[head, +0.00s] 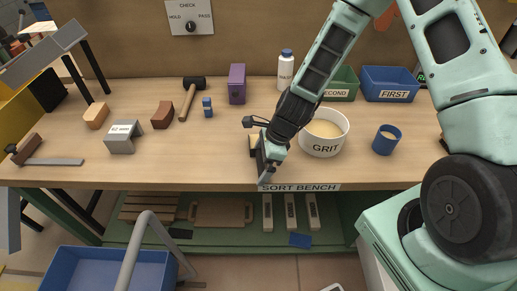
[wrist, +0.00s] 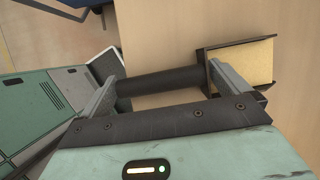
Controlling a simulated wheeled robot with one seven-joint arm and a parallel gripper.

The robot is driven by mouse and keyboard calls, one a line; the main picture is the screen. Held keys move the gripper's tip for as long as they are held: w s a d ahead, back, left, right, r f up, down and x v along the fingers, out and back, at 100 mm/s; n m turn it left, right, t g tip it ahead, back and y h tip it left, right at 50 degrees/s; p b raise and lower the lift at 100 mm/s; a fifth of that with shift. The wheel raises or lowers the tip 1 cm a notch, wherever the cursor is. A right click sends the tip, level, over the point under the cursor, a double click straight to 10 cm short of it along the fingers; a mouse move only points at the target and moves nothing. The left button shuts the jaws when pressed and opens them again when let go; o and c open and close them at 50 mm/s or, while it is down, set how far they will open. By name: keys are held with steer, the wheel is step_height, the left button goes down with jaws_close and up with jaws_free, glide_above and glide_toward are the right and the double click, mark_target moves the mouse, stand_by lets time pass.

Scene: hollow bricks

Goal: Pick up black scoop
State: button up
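The black scoop lies on the bench beneath my gripper. In the wrist view its dark handle (wrist: 160,83) runs across the space between my fingers, and its boxy head with a tan inside (wrist: 247,64) is at the right, by the right finger. My gripper (wrist: 165,88) is open, its fingers wide apart; whether either touches the scoop I cannot tell. In the head view my gripper (head: 264,160) is low at the bench's front edge and hides most of the scoop.
A white GRIT tub (head: 322,145) stands just right of my gripper, with a blue cup (head: 386,140) beyond. Blue FIRST (head: 390,85) and green SECOND (head: 340,92) bins are behind. A mallet (head: 191,96) and several bricks lie left. The bench (head: 200,155) is clear left of my gripper.

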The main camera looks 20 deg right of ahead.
steer(key=c, duration=0.8)
steer(key=shift+r, duration=0.15)
steer(key=shift+r, duration=4.9)
